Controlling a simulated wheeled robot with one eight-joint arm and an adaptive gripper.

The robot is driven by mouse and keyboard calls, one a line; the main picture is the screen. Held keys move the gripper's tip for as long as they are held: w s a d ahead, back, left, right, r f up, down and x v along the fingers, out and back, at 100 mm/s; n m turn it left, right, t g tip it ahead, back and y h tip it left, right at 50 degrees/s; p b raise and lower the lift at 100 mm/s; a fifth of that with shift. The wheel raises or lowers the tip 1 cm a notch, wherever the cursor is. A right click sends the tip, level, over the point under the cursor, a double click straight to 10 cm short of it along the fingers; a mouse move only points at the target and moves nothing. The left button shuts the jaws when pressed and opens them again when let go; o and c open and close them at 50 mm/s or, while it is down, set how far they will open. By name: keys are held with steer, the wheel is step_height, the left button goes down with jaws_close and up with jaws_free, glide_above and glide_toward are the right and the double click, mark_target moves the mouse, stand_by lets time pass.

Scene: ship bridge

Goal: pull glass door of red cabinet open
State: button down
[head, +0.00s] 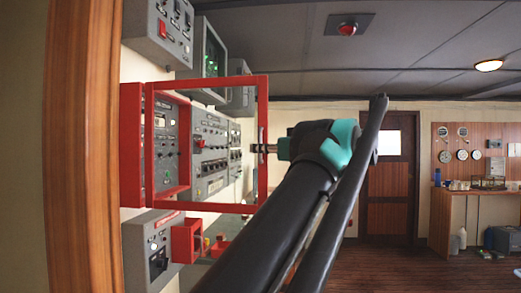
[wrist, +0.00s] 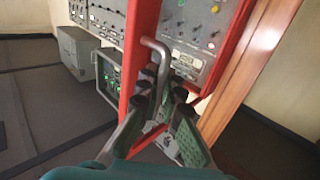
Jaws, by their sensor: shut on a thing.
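The red cabinet (head: 132,145) is on the wall at the left in the head view, with grey instrument panels in it. Its red-framed glass door (head: 225,208) stands swung out from the cabinet at an angle, and panels show through it. My gripper (head: 262,148) is at the door's free edge, on the right. In the wrist view, the silver bar handle (wrist: 158,48) runs down between the fingers of my gripper (wrist: 160,98), which are shut on it. The red door frame (wrist: 137,50) is just behind the handle. The exact finger contact is partly hidden.
A wooden post (head: 85,150) stands close at the left. A small red box (head: 186,240) sticks out below the door. Grey instrument boxes (head: 157,30) hang above. Floor toward the brown door (head: 388,185) looks clear.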

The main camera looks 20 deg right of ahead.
steer(key=shift+s+a, duration=0.2)
steer(key=c, duration=1.9)
jaws_free()
steer(key=shift+c, duration=0.2)
steer(key=v, duration=1.2)
steer(key=shift+w, duration=0.1)
